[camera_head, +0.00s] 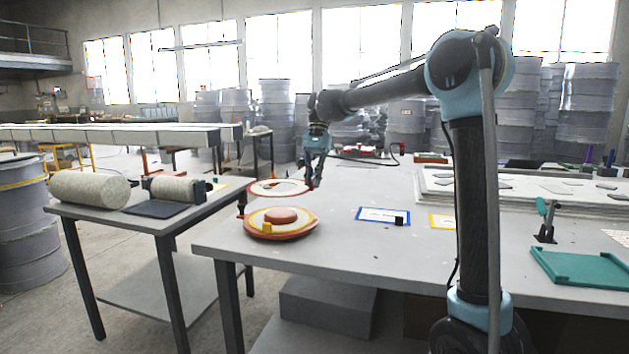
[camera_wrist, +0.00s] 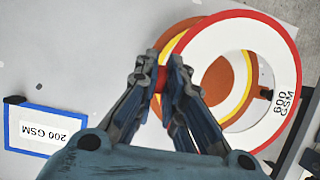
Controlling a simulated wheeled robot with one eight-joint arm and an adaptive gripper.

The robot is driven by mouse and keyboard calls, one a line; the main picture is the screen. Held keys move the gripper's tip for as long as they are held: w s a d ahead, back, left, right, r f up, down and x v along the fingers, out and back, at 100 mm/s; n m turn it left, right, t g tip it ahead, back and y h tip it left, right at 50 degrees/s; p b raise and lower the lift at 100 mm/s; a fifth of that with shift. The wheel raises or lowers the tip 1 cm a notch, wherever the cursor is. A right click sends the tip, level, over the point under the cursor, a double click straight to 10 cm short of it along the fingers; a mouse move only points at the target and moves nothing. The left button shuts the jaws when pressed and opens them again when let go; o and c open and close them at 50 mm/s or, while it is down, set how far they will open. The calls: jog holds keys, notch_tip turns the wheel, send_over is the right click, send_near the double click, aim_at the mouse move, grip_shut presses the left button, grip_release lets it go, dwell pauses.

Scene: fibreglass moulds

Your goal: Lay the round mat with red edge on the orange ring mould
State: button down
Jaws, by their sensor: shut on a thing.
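The round mat with red edge (camera_head: 257,188) is a white ring marked 600 GSM, with a hole in its middle. It also shows in the wrist view (camera_wrist: 213,37). My gripper (camera_head: 312,182) is shut on its red edge; the closed fingertips (camera_wrist: 160,76) pinch it at the near side. The mat hangs above and apart from the orange ring mould (camera_head: 283,235), a little behind it in the head view. The mould sits on the table corner and bears a yellow-edged white ring. In the wrist view the mat partly hides the mould (camera_wrist: 221,82).
A blue-edged 200 GSM mat (camera_head: 371,213) lies on the grey table (camera_head: 330,250), with a small black block (camera_head: 399,221) on it. A yellow-edged sheet (camera_head: 441,222) and a green tray (camera_head: 580,268) lie further right. A side table with fabric rolls (camera_head: 90,189) stands at left.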

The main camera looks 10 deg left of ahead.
jog(key=shift+f, duration=0.1)
jog(key=shift+s+f, duration=0.1)
jog(key=shift+f, duration=4.95)
jog(key=shift+f, duration=0.3)
jog(key=c, duration=1.6)
grip_release()
jog(key=v, duration=1.2)
